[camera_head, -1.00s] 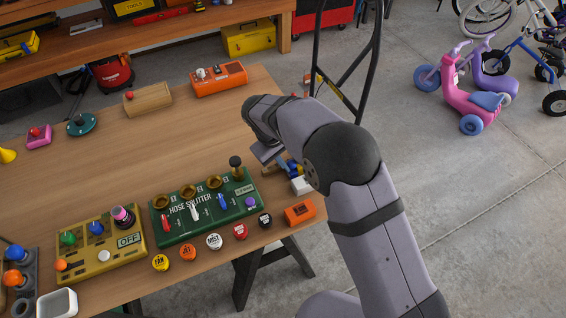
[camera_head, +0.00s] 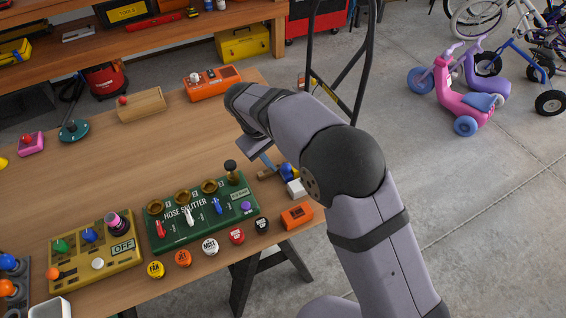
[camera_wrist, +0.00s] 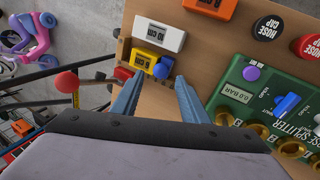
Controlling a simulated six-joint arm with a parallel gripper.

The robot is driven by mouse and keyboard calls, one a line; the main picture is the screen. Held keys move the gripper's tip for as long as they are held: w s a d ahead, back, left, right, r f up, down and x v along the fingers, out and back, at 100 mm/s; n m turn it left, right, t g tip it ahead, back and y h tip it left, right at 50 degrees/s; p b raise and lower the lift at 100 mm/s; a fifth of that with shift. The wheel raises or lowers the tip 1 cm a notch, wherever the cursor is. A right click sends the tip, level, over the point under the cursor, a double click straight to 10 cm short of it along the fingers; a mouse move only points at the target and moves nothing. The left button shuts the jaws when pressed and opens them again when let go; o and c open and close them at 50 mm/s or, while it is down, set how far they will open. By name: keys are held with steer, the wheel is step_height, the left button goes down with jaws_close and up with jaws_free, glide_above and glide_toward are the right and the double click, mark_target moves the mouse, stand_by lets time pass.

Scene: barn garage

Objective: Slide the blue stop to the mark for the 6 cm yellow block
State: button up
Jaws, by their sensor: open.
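The blue stop (camera_wrist: 163,68) is a small rounded piece at the lower right of a yellow block (camera_wrist: 142,61) in the wrist view; whether they touch is unclear. The yellow block has a dark label too small to read surely. A white labelled block (camera_wrist: 160,34) lies above it in that view and also shows in the head view (camera_head: 297,188). My gripper (camera_wrist: 157,86) is open and empty, its two blue-grey fingers apart, just below the yellow block and stop in the picture. In the head view, the blue stop (camera_head: 287,171) is partly hidden by my arm. No mark is clearly visible.
The green hose splitter panel (camera_wrist: 248,90), with knobs and brass rings, stands close to the right finger in the wrist view. An orange block (camera_head: 297,215) lies near the table edge. A red ball (camera_wrist: 66,82) is left of the fingers. Bare wooden tabletop (camera_head: 185,130) lies behind the panel.

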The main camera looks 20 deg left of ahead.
steer(key=shift+v, duration=1.3)
steer(key=c, duration=0.7)
steer(key=shift+s+n, duration=0.1)
steer(key=shift+n, duration=0.2)
jaws_close()
steer(key=s+a+n+t+h+b, duration=0.2)
steer(key=s+n, duration=0.1)
steer(key=n, duration=0.8)
steer(key=s+a+f+n+t+h+b, duration=0.1)
steer(key=s+a+n+t+b, duration=0.1)
steer(key=n, duration=1)
steer(key=s+a+n+t+h+b, duration=0.2)
steer(key=s+n, duration=0.4)
steer(key=n, duration=0.6)
steer(key=shift+s+a+f+t+h, duration=0.1)
steer(key=shift+a+f+t+h, duration=0.1)
steer(key=shift+a+t, duration=0.3)
steer(key=shift+s+a+f+t+h, duration=0.1)
steer(key=shift+a+f+t, duration=0.1)
steer(key=shift+a+t, duration=0.35)
